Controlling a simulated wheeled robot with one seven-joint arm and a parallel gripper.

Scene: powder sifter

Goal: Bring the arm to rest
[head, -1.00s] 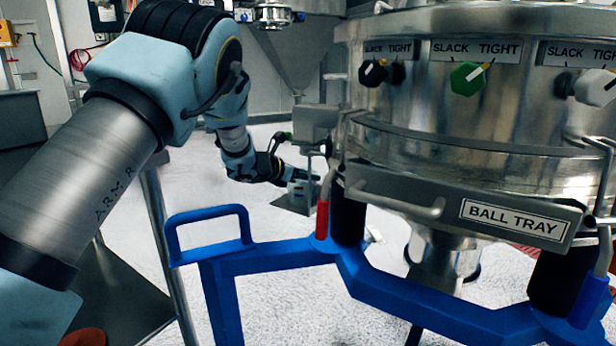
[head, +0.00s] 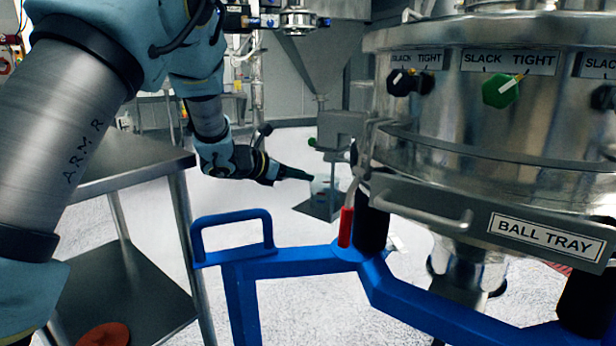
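My arm comes in from the upper left and bends down and to the right in the head view. My gripper (head: 298,176) is at its far end, small in the picture, left of the steel powder sifter (head: 470,130). Its fingers are too small to tell open or shut, and I cannot make out anything held. It appears apart from the sifter, with floor and a plate behind it.
The sifter has a ball tray (head: 480,225) with a handle, and a green knob (head: 501,90). A blue frame (head: 290,265) with a red-gripped lever (head: 346,227) stands in front. A steel table (head: 120,165) is at left, with a red round object (head: 104,335) on its lower shelf.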

